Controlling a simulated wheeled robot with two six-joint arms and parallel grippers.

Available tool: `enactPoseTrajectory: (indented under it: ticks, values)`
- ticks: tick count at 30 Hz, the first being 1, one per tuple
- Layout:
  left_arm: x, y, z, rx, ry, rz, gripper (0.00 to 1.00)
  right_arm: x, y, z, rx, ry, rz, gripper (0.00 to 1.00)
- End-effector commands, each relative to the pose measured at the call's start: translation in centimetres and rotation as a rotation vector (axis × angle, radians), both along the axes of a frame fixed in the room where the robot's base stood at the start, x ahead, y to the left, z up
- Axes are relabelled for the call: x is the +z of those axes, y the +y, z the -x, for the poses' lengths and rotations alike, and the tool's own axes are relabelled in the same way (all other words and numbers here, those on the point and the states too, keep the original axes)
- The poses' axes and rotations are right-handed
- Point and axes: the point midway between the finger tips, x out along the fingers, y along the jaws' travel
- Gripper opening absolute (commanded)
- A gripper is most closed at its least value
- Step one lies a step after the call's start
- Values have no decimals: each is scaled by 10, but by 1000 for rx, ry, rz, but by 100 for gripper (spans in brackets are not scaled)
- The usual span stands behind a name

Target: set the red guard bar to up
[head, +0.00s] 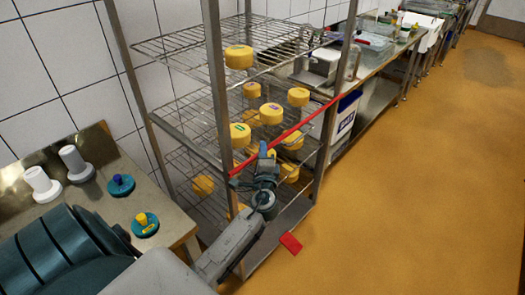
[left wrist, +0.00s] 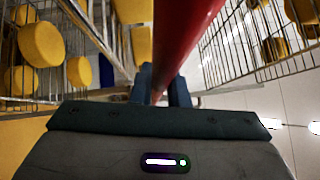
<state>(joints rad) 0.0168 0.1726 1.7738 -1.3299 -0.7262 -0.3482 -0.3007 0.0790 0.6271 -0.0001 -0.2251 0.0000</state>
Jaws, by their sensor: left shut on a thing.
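The red guard bar (head: 302,127) runs across the front of the wire rack, from the left front post to the right front post. It slopes, rising toward its right end more steeply than the shelf edges. My left gripper (head: 265,154) is shut on the bar, nearer its left end. In the left wrist view the red bar (left wrist: 185,30) passes between the two dark fingers (left wrist: 162,88), which hide part of it. My right gripper is not in view.
The rack's shelves hold several yellow cheese moulds (head: 239,57) behind the bar. A side table (head: 110,207) with white cups (head: 42,186) and knobbed discs (head: 145,224) stands left. A red plate (head: 290,243) lies low by the rack's foot. The orange floor (head: 420,200) at right is clear.

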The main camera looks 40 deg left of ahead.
Motion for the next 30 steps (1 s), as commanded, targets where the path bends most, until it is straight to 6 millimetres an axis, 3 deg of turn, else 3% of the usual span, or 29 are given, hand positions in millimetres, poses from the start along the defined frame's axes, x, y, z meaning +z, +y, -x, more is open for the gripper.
enactPoseTrajectory:
  ticks: [1,18,24,30]
  values:
    - [14,0,-1,1,8,-2,0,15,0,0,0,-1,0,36]
    - [109,0,-12,2,177,-16,0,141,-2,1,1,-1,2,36]
    - [137,0,-21,11,235,-21,0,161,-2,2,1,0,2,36]
    - [168,0,-32,15,300,-24,0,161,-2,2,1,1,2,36]
